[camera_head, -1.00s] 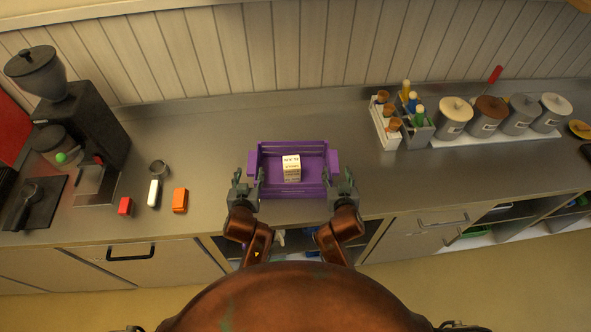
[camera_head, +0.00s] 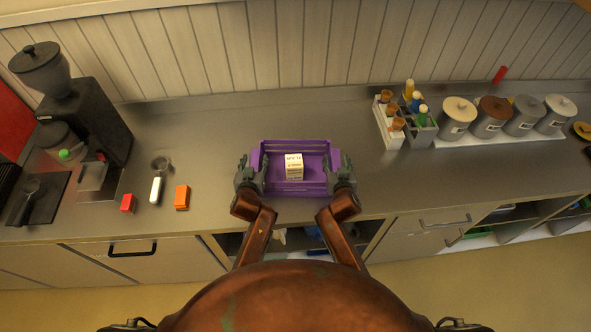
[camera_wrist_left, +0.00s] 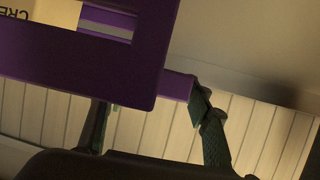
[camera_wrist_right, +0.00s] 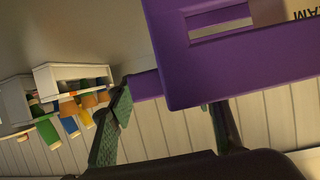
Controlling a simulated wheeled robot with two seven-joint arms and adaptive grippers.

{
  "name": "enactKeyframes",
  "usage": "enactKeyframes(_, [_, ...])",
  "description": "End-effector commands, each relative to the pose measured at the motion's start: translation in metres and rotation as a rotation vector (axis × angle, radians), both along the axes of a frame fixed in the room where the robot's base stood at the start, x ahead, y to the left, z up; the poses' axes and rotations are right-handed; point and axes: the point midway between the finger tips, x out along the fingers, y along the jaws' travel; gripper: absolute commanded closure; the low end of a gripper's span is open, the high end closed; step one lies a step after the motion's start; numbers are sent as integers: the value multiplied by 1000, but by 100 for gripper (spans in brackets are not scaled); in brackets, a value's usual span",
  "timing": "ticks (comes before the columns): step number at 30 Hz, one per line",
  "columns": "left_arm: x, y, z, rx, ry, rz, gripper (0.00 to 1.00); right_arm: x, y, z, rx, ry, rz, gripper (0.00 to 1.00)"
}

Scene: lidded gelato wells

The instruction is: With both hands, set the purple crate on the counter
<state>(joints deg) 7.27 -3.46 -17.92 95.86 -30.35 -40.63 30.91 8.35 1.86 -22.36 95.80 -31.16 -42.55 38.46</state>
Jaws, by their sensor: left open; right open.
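The purple crate (camera_head: 295,187) is at the counter's front edge, between my two grippers, with a white and tan lettered carton (camera_head: 294,167) inside it. Whether its base touches the counter (camera_head: 222,150) cannot be told. My left gripper (camera_head: 247,174) is open at the crate's left end. In the left wrist view its fingers (camera_wrist_left: 155,125) stand apart on either side of the crate's end ledge. My right gripper (camera_head: 342,173) is open at the right end. In the right wrist view its fingers (camera_wrist_right: 165,115) also stand apart around the ledge there.
A black grinder (camera_head: 75,95) stands at the left. A cone and bottle rack (camera_head: 398,120) and lidded wells (camera_head: 490,115) are at the right. Counter behind the crate is clear.

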Motion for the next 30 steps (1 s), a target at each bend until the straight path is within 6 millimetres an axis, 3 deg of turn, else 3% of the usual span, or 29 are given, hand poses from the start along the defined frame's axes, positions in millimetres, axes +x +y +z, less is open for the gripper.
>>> enactKeyframes(8, [1, 0, 0, 0, 0, 0, 54, 1, 0, 0, 0, 0, 0, 54])
enactKeyframes(27, [1, 0, 0, 0, 0, 0, 97, 1, 0, 0, 0, 0, 0, 97])
enactKeyframes(30, [1, 0, 0, 0, 0, 0, 100, 1, 0, 0, 0, 0, 0, 100])
